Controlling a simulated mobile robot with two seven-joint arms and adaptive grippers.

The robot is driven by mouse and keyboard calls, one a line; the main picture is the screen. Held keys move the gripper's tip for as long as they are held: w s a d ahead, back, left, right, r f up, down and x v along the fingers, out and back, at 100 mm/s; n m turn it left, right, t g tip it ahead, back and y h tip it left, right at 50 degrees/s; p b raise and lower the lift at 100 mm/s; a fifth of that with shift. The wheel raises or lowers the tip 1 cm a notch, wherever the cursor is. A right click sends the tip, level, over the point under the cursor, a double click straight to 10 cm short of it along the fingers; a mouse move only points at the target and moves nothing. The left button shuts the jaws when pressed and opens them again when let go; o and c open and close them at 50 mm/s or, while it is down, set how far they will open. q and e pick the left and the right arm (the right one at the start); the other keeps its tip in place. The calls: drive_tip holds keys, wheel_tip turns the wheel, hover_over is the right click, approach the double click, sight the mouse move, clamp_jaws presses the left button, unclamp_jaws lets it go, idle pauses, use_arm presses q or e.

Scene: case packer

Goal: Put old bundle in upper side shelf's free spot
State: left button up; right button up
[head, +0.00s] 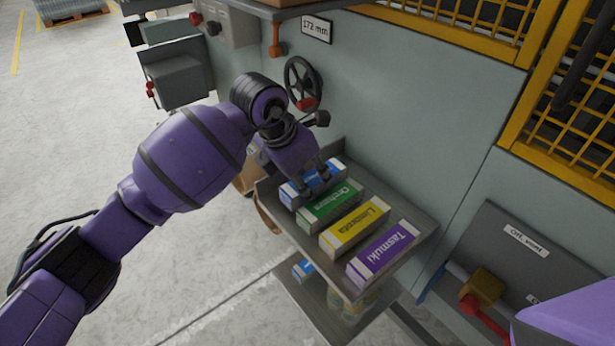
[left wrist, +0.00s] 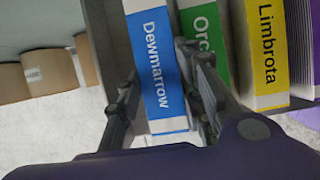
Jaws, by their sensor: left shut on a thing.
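My left gripper (head: 318,178) is at the left end of the upper side shelf (head: 420,240). It is shut on a blue and white bundle marked Dewmarrow (left wrist: 158,65), which also shows in the head view (head: 300,192). This bundle stands at the left end of the row, beside a green bundle marked Orchina or similar (head: 330,205). A yellow Limbrota bundle (head: 354,224) and a purple Tasmuki bundle (head: 382,252) follow to the right. In the left wrist view the fingers lie on both sides of the blue bundle. My right gripper is not in view.
A lower shelf (head: 318,308) holds a blue and white bundle (head: 303,268) and is partly hidden. A handwheel (head: 302,82) is on the machine wall above the upper shelf. Brown rolls or boxes (left wrist: 45,72) stand on the floor in the left wrist view.

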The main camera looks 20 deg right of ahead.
use_arm(q)
drive_tip(key=shift+f, duration=0.6)
drive_tip(key=o, duration=1)
